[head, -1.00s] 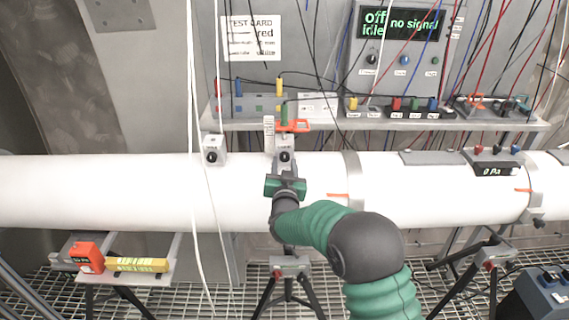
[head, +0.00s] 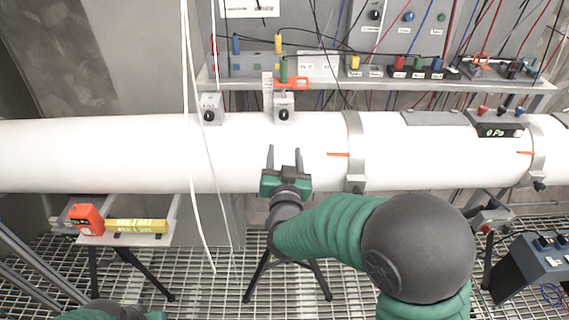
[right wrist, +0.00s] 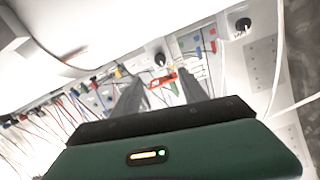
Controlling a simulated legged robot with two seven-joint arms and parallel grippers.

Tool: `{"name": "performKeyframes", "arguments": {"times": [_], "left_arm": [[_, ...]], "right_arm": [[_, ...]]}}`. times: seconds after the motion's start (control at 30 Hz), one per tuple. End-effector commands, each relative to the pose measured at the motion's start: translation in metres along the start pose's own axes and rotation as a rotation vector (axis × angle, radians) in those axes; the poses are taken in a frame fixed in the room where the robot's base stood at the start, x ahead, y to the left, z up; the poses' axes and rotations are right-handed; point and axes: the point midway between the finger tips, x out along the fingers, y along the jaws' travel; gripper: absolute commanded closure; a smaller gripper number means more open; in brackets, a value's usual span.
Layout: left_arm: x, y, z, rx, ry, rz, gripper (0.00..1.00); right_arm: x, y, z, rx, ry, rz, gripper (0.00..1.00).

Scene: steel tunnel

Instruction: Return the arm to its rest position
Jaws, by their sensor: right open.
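My right arm, green and dark grey, comes in from the lower right in the head view. Its gripper (head: 284,158) is in front of the white pipe (head: 90,155), with two grey fingers apart and nothing between them. In the right wrist view the same open fingers (right wrist: 160,92) point toward the shelf with its coloured plugs. A small grey block with a black knob (head: 283,110) sits on top of the pipe, beyond the fingertips. A green piece of my left arm (head: 108,312) shows at the bottom left edge; its gripper is out of the picture.
A shelf (head: 330,84) behind the pipe carries colored plugs, an orange clamp (head: 292,83) and hanging wires. White cables (head: 203,150) hang left of my gripper. A small tray (head: 140,238) holds a red device (head: 87,218) and a yellow level (head: 136,226). A tripod (head: 320,278) stands below.

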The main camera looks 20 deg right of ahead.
Motion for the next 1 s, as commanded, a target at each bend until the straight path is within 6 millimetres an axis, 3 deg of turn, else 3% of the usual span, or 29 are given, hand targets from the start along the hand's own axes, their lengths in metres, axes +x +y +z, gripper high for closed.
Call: {"name": "performKeyframes", "arguments": {"times": [0.2, 0.67, 0.77, 0.87, 0.97, 1.0], "left_arm": [[0.003, 0.0, 0.001, 0.0, 0.0, 0.0, 0.64], [0.003, 0.0, 0.001, 0.0, 0.0, 0.0, 0.64], [0.003, 0.0, 0.001, 0.0, 0.0, 0.0, 0.64], [0.003, 0.0, 0.001, 0.0, 0.0, 0.0, 0.64], [0.003, 0.0, 0.001, 0.0, 0.0, 0.0, 0.64], [0.003, 0.0, 0.001, 0.0, 0.0, 0.0, 0.64]], "right_arm": [[-0.022, 0.0, 0.001, 0.0, 0.0, 0.0, 0.5], [-0.022, 0.0, 0.003, -0.002, -0.016, -0.005, 0.5], [-0.026, 0.0, 0.025, -0.018, -0.132, -0.049, 0.5], [-0.046, 0.006, 0.071, -0.062, -0.379, -0.121, 0.5], [-0.095, 0.029, 0.125, -0.14, -0.698, -0.171, 0.5], [-0.12, 0.044, 0.143, -0.175, -0.825, -0.175, 0.5]]}}
